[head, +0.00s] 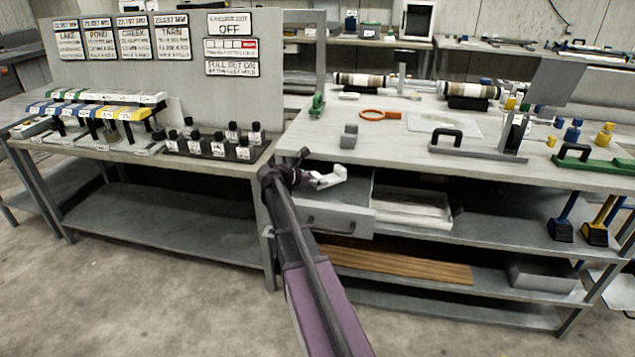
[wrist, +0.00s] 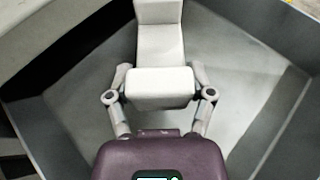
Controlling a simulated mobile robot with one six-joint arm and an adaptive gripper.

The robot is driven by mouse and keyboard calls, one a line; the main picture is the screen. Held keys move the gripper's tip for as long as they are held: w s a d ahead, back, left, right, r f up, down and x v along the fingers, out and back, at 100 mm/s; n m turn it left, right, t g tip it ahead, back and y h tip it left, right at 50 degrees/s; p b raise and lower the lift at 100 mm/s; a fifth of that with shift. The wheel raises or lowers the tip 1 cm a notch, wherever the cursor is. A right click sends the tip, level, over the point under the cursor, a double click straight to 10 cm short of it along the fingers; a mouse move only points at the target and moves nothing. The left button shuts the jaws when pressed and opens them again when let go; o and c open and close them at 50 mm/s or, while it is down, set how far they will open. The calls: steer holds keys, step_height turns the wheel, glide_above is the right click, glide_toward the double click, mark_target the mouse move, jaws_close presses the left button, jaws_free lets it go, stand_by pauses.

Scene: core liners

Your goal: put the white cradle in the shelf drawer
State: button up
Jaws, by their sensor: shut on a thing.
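The white cradle (wrist: 160,88) is between the two fingers of my gripper (wrist: 160,95) in the wrist view. My gripper is shut on it. In the head view the cradle (head: 328,178) shows as a small white piece at the end of my arm, over the open shelf drawer (head: 340,219). The grey drawer is pulled out under the right table's top. In the wrist view the drawer's grey walls (wrist: 50,125) surround the cradle and its floor lies below. How far the cradle is above the drawer floor I cannot tell.
A white tray (head: 412,208) sits on the shelf right of the drawer. The tabletop (head: 385,150) above holds a grey block (head: 349,137), an orange ring tool (head: 380,115) and core liners (head: 468,90). A bench with black bottles (head: 218,148) stands to the left.

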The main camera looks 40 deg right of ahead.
steer(key=shift+f, duration=0.3)
steer(key=shift+f+b, duration=0.65)
steer(key=shift+b, duration=0.1)
steer(key=shift+s, duration=0.1)
steer(key=o, duration=1.1)
steer(key=shift+r, duration=0.25)
